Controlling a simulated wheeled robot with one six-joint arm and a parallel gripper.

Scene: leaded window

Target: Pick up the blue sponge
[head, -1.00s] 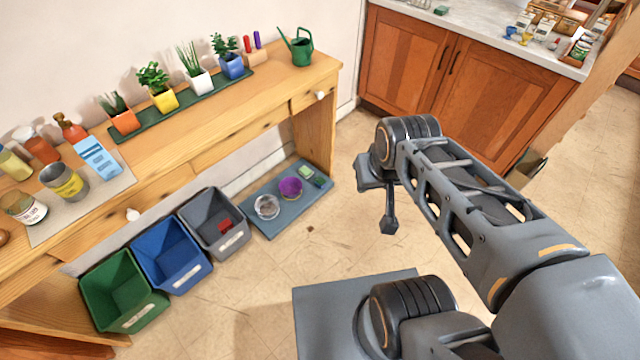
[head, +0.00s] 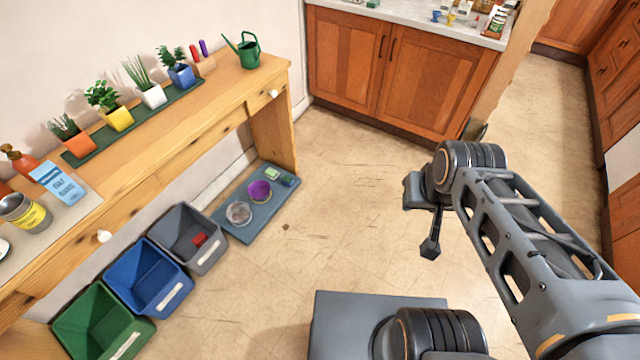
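I cannot pick out a blue sponge for certain in the head view. A small dark blue-green block (head: 289,180) lies at the right end of a blue-grey mat (head: 236,228) on the floor under the wooden bench; it is too small to identify. My gripper (head: 430,246) hangs at the end of my folded arm, over bare floor at right of centre. It is well apart from the mat. It is seen from the side, so its opening and anything between its fingers are hidden.
The mat also holds a clear bowl (head: 238,213), a purple bowl (head: 259,191) and a light green item (head: 271,173). Green (head: 100,318), blue (head: 148,278) and grey (head: 190,235) bins stand beside it. The wooden bench (head: 200,120) and cabinets (head: 400,72) bound clear floor.

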